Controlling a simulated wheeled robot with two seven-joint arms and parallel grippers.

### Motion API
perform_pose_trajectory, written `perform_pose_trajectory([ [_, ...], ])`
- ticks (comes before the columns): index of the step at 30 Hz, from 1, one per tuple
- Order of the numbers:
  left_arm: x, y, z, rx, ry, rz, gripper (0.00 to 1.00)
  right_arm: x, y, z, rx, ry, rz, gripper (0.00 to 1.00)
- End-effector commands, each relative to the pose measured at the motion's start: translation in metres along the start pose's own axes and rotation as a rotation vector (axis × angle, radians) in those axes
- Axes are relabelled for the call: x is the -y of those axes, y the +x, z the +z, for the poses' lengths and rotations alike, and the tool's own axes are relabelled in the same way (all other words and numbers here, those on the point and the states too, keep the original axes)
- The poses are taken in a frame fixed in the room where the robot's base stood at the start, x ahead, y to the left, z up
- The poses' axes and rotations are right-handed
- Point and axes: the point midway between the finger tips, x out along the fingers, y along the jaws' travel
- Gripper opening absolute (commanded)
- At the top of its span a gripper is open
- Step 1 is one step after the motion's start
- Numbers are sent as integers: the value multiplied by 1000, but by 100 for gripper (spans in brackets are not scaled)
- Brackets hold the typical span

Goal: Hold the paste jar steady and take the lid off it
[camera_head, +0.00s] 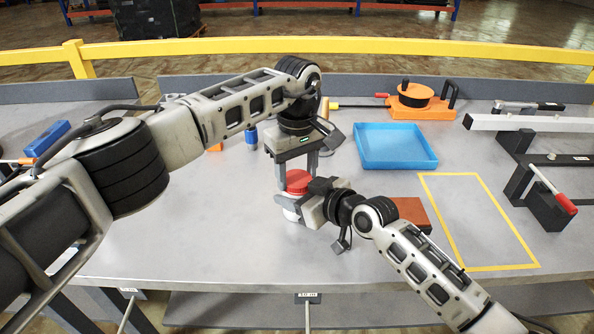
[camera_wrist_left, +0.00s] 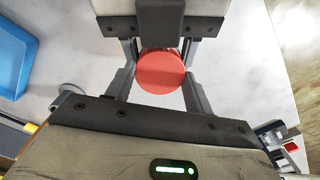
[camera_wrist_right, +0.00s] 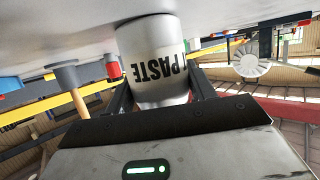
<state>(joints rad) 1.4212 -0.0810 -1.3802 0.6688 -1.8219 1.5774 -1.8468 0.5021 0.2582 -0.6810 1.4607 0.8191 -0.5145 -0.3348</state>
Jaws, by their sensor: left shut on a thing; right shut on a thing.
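The white paste jar (camera_head: 291,214) stands on the grey bench with its red lid (camera_head: 297,182) on top. My left gripper (camera_head: 297,172) reaches down from above and is shut on the lid. The lid (camera_wrist_left: 162,72) also shows between its fingers in the left wrist view. My right gripper (camera_head: 297,204) comes in low from the right and is shut on the jar's body. In the right wrist view the jar (camera_wrist_right: 150,50) shows its PASTE lettering between the fingers. The seam between lid and jar is mostly hidden.
A blue tray (camera_head: 395,162) lies behind and to the right. A brown-red block (camera_head: 411,212) sits behind my right wrist. An orange tool with a black reel (camera_head: 410,100) stands at the back. A yellow taped rectangle (camera_head: 480,220) on the right is bare.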

Motion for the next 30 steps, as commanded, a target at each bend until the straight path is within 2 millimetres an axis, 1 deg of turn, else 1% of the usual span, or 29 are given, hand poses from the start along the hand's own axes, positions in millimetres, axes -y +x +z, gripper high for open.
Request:
perform_pose_trajectory([
  [1,0,-1,0,-2,-123,-1,26,-1,0,1,2,1,1,0],
  [6,0,-1,0,-1,-548,-1,26,-1,0,1,2,1,2,0],
  [10,0,-1,0,0,-787,-2,26,-1,0,1,3,1,2,0],
  [12,0,-1,0,0,-866,-2,26,-1,0,1,3,1,2,0],
  [15,0,-1,0,0,-920,-2,26,-1,0,1,3,1,2,0],
  [23,0,-1,1,1,-927,-3,26,-1,0,1,3,2,3,0],
  [24,0,-1,1,1,-927,-3,58,-1,0,1,3,2,3,0],
  [26,0,-1,1,1,-926,-2,75,-1,0,1,3,1,3,0],
  [30,0,-1,0,1,-926,-1,75,-1,0,1,3,1,2,0],
])
